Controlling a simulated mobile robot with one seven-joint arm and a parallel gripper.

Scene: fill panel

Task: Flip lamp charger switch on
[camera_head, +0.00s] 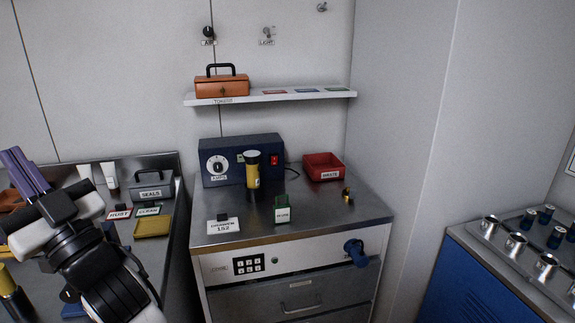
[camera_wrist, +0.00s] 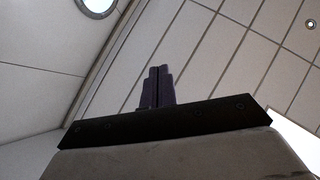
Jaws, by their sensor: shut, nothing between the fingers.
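The lamp charger, a dark blue box (camera_head: 228,150), stands at the back of the steel-topped cabinet in the head view. A round dial (camera_head: 217,166) is on its left front. A small red switch (camera_head: 274,160) is on its right front; I cannot tell its position. In the wrist view the fingers (camera_wrist: 157,87) are together and empty, with panelled ceiling behind.
A red tray (camera_head: 323,166) sits right of the charger, with a green labelled block (camera_head: 282,210) and brass piece (camera_head: 347,195) nearby. A shelf (camera_head: 280,96) with an orange toolbox (camera_head: 222,86) hangs above. A blue handle (camera_head: 355,252) juts from the cabinet front.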

